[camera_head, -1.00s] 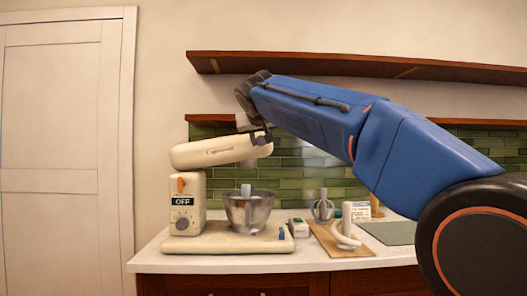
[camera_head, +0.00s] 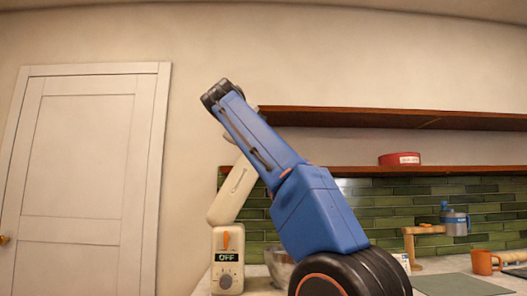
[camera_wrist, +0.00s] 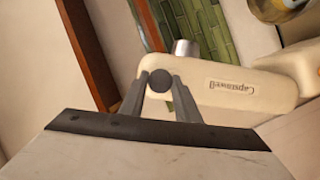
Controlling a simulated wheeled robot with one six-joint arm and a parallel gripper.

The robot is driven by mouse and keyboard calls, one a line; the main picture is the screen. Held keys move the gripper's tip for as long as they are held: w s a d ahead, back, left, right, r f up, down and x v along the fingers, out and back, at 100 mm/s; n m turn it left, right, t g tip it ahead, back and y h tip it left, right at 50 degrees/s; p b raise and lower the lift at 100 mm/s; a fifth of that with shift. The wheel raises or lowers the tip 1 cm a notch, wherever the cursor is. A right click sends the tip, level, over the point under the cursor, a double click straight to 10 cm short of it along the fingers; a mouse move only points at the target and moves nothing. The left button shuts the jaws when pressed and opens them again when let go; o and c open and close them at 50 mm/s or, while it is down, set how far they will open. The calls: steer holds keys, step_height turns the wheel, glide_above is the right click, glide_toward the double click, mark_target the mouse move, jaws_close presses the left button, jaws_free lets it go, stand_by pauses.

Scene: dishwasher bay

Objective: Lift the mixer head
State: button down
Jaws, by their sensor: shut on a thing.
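The cream mixer head (camera_head: 233,195) is tilted steeply up from its stand (camera_head: 228,262), which has an orange lever and a display reading OFF. In the wrist view the mixer head (camera_wrist: 225,88) shows its lettering and a silver hub (camera_wrist: 184,48). My gripper (camera_wrist: 159,82) is shut on a dark round knob (camera_wrist: 159,78) at the end of the mixer head. In the head view my blue arm hides the gripper and the upper end of the head. The metal bowl (camera_head: 277,267) is partly hidden behind my arm.
Wooden shelves run along the wall above; the lower one (camera_head: 450,170) carries a red tin (camera_head: 399,159). A white door (camera_head: 85,190) is at the left.

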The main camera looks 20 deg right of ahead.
steer(key=w+a+r+n+h, duration=0.1)
steer(key=a+n, duration=0.1)
steer(key=a, duration=0.4)
steer(key=shift+w+r, duration=0.2)
steer(key=shift+w, duration=0.15)
steer(key=c, duration=1.4)
jaws_free()
steer(key=shift+o, duration=0.2)
steer(key=v, duration=1.7)
steer(key=shift+s+f, duration=0.3)
steer(key=shift+w, duration=0.1)
